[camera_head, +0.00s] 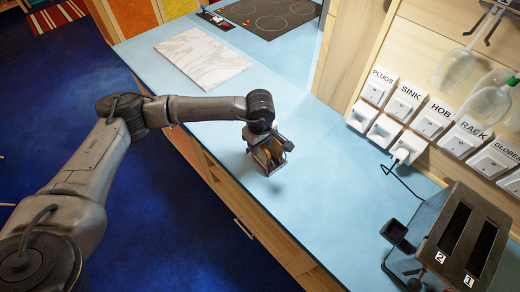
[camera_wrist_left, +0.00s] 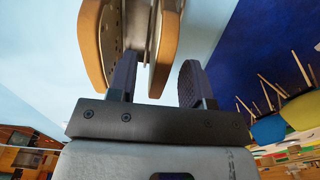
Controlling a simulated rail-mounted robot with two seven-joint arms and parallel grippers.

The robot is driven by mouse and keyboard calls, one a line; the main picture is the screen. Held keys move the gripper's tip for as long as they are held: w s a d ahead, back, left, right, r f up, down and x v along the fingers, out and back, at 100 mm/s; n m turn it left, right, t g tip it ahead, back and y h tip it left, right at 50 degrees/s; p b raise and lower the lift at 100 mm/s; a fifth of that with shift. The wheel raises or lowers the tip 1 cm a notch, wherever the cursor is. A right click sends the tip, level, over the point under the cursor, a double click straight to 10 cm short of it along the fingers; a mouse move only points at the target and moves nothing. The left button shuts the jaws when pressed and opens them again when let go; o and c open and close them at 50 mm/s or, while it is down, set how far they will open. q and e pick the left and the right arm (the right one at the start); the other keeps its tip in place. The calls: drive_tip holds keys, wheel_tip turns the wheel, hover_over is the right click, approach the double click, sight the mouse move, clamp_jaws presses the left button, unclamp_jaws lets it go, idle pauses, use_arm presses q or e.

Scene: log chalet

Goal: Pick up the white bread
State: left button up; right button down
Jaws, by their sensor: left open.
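A small metal rack (camera_head: 287,146) stands on the blue worktop, partly hidden under my left gripper (camera_head: 268,147). In the left wrist view the rack (camera_wrist_left: 112,38) holds bread slices on edge with tan crusts. One slice (camera_wrist_left: 165,48) is between the fingers of my open left gripper (camera_wrist_left: 157,72), with one finger on each side; I cannot tell whether they touch it. Another slice (camera_wrist_left: 90,42) is outside the fingers, to the left. The faces are mostly hidden, so I cannot tell which slice is the white bread. My right gripper is not in view.
A toaster (camera_head: 462,238) stands at the lower right, its cord running to the labelled wall switches (camera_head: 408,147). A marbled board (camera_head: 203,57) and a black hob (camera_head: 270,14) lie farther back. The blue worktop (camera_head: 330,190) between rack and toaster is clear.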

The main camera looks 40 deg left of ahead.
use_arm(q)
drive_tip(key=shift+f, duration=1.15)
drive_tip(key=c, duration=0.7)
